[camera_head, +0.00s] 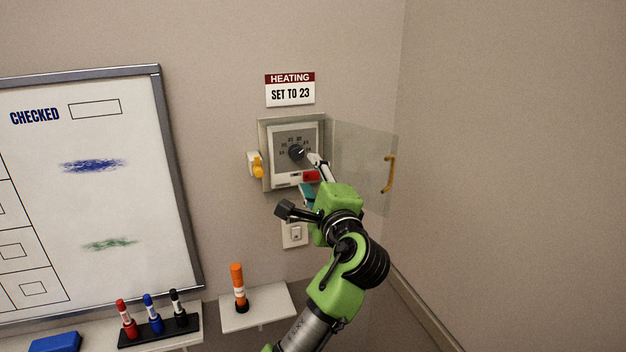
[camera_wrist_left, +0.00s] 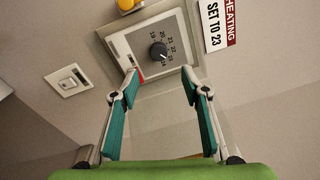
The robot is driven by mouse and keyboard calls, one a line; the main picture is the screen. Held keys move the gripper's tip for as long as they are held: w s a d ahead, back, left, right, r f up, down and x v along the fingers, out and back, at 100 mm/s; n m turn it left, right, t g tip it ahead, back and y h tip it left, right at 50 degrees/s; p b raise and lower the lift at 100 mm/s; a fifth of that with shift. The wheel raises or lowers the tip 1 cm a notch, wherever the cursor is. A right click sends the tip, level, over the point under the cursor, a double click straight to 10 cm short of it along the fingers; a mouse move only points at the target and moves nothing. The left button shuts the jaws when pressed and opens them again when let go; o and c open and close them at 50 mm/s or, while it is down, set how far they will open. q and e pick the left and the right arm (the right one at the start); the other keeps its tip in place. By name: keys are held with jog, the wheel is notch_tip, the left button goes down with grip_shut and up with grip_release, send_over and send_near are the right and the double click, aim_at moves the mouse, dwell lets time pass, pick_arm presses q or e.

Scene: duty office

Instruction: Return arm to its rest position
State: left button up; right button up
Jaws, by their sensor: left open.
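My left gripper (camera_head: 312,175) is in front of the thermostat in the head view, its arm coming up from the bottom. In the left wrist view its two teal-padded fingers (camera_wrist_left: 159,74) are spread apart with nothing between them. The thermostat panel (camera_head: 281,180) is on the wall, with a round black knob (camera_head: 296,152) on its numbered dial. In the left wrist view the knob (camera_wrist_left: 158,51) lies beyond the fingertips, apparently not gripped. The fingers hide part of the panel's lower right in the head view. My right gripper is not in view.
A clear cover (camera_head: 362,165) with a yellow handle (camera_head: 389,173) stands open right of the panel. A yellow-and-white fitting (camera_head: 256,165) is at its left, a wall switch (camera_head: 295,234) below. A shelf (camera_head: 270,310) holds an orange marker (camera_head: 238,284). A whiteboard (camera_head: 100,200) hangs left.

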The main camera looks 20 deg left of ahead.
pick_arm(q)
jog(key=shift+s+d, duration=0.25)
jog(key=shift+s, duration=0.2)
jog(key=w+d+f+m+g+h+b, duration=0.1)
jog(key=w+f+g+h+b, duration=0.15)
jog(key=f, duration=1.65)
jog(key=s+f+n+g+h+b, duration=0.15)
jog(key=s+f, duration=0.25)
jog(key=f, duration=1)
jog(key=s+f+g+h+b, duration=0.15)
jog(key=s+f, duration=0.25)
jog(key=f, duration=1)
jog(key=s+f+n+g+h+b, duration=0.15)
jog(key=s+f, duration=0.25)
jog(key=f, duration=1.1)
jog(key=s+a+f+n+g+h+b, duration=0.25)
jog(key=s+f+n+g, duration=0.2)
jog(key=s+f, duration=1.8)
jog(key=s+a+f+n+g, duration=0.1)
jog(key=s+f+n, duration=0.1)
jog(key=s, duration=0.7)
jog(key=s+a+f+n+g+b, duration=0.1)
jog(key=s+f, duration=0.3)
jog(key=s, duration=0.5)
jog(key=s+a+f+n+g+b, duration=0.1)
jog(key=s+a+f+n, duration=0.2)
jog(key=s, duration=0.6)
jog(key=shift+s+a+f, duration=0.15)
jog(key=shift+s+f, duration=0.2)
jog(key=shift+f, duration=0.05)
